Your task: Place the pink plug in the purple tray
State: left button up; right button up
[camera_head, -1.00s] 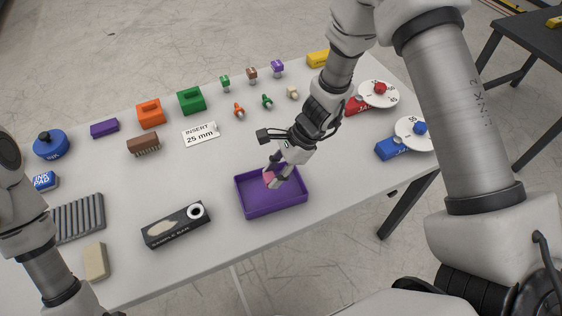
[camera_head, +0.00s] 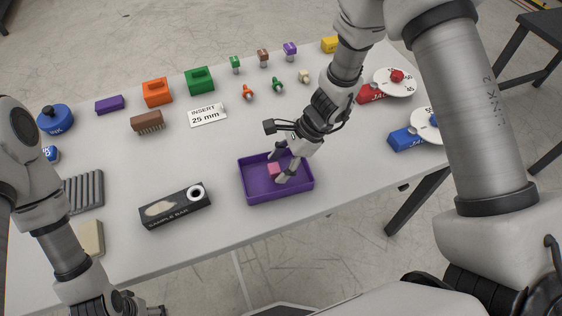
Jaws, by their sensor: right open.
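The pink plug (camera_head: 273,169) lies inside the purple tray (camera_head: 262,197), on its floor left of the middle. The purple tray stands near the front edge of the table. My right gripper (camera_head: 279,167) is open over the tray, with its fingers reaching down around or beside the plug; the exact gap between finger and plug is too small to tell. Part of the plug may be hidden by a finger. My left gripper (camera_head: 145,305) shows only partly at the lower left edge, and its jaws are not clear.
A black sample box (camera_head: 175,207) lies left of the tray. A grey ribbed block (camera_head: 84,193) and a beige block (camera_head: 90,238) are further left. Red (camera_head: 372,94) and blue (camera_head: 404,139) dial devices stand at the right. The table between tray and label (camera_head: 207,115) is clear.

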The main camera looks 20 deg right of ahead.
jog(key=shift+r+p, duration=0.3)
jog(key=p+v, duration=0.2)
jog(key=v, duration=0.9)
jog(key=shift+d+r+p, duration=0.25)
jog(key=shift+r+p, duration=0.1)
